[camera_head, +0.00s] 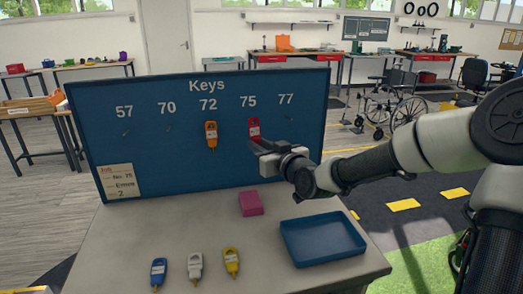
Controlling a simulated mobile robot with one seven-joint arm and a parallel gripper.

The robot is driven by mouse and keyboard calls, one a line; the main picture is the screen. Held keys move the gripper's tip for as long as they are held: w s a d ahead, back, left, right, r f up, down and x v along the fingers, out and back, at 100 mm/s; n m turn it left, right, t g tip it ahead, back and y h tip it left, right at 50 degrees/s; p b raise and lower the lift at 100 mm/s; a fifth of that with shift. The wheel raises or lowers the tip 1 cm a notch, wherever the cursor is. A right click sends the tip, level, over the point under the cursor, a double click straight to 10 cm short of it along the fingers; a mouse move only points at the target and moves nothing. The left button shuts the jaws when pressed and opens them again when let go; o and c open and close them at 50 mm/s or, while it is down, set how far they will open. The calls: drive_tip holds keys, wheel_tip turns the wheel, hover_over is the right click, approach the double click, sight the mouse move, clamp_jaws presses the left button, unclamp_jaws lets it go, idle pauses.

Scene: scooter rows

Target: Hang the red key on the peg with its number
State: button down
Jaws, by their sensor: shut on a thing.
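The blue key board (150,165) stands at the back of the table, headed "Keys", with numbers 57, 70, 72, 75 and 77 above its pegs. My gripper (257,146) is in front of the board and shut on the red key (254,129). The red key is upright just below the number 75 and covers the peg there. I cannot tell whether it is on that peg or apart from it. An orange key (211,136) hangs under 72. The pegs under 57, 70 and 77 are bare.
Blue (158,271), white (195,266) and yellow (231,262) keys lie at the table's front. A pink block (251,203) and an empty blue tray (322,240) are on its right half. The table's left part is clear.

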sight(259, 143)
drive_tip(key=shift+d+b+x, duration=0.15)
drive_tip(key=shift+b+x, duration=0.05)
drive_tip(key=shift+x, duration=0.6)
drive_tip(key=shift+d+b+x, duration=0.15)
drive_tip(key=shift+d+x, duration=0.05)
drive_tip(key=shift+x, duration=0.55)
drive_tip(key=shift+w+a+f+b, duration=0.1)
drive_tip(key=shift+w+f+b, duration=0.4)
drive_tip(key=shift+w+b, duration=0.15)
drive_tip(key=c, duration=1.5)
unclamp_jaws()
drive_tip(key=shift+o, duration=0.2)
